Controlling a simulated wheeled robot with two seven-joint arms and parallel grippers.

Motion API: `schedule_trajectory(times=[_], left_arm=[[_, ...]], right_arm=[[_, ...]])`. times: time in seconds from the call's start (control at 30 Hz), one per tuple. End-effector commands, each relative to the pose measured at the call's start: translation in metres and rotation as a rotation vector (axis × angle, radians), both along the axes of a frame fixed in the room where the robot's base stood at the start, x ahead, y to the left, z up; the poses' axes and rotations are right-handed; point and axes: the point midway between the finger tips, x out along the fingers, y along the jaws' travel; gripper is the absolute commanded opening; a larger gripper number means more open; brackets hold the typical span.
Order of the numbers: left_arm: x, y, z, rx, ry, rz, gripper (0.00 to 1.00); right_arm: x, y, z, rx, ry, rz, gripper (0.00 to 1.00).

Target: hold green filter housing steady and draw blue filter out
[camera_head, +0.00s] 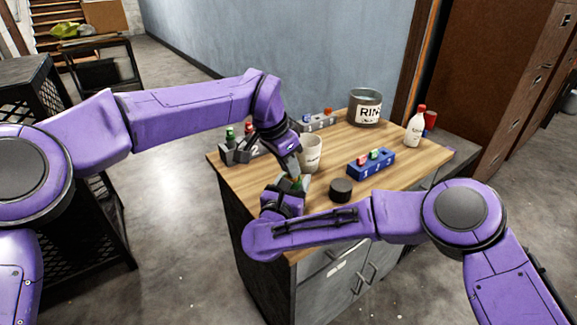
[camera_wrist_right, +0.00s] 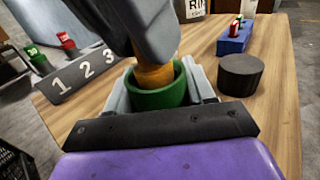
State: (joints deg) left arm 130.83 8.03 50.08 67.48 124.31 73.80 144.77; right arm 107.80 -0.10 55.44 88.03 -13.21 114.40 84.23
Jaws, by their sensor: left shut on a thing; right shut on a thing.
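The green filter housing (camera_wrist_right: 158,99) is an open-topped cup near the table's front edge, between the fingers of my right gripper (camera_wrist_right: 160,88). My right gripper is shut on it. An orange-brown cylinder (camera_wrist_right: 155,76) stands in the housing's mouth, its lower part hidden by the rim. No blue filter shows there. My left gripper (camera_head: 292,172) reaches down from above and is shut on the cylinder's upper part, which its grey fingers cover. In the head view the housing is mostly hidden by my grippers.
A grey numbered rack (camera_head: 240,152) holds green and red pieces at the left; another rack (camera_head: 318,124) stands behind. A white mug (camera_head: 311,152), black disc (camera_head: 341,191) and blue block (camera_head: 371,164) are close by. A rinse tub (camera_head: 365,109) and white bottle (camera_head: 414,128) stand farther back.

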Motion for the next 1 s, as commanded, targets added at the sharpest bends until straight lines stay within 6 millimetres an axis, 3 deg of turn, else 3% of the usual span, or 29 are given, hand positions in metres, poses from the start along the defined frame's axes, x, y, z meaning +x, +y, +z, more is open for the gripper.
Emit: schedule_trajectory(times=[0.27, 1.0], left_arm=[[0.000, 0.000, 0.006, 0.000, 0.000, 0.001, 0.00], [0.000, 0.000, 0.049, 0.001, -0.001, 0.000, 0.00]], right_arm=[[0.000, 0.000, 0.000, 0.000, 0.000, 0.000, 0.08], [0.000, 0.000, 0.000, 0.000, 0.000, 0.000, 0.08]])
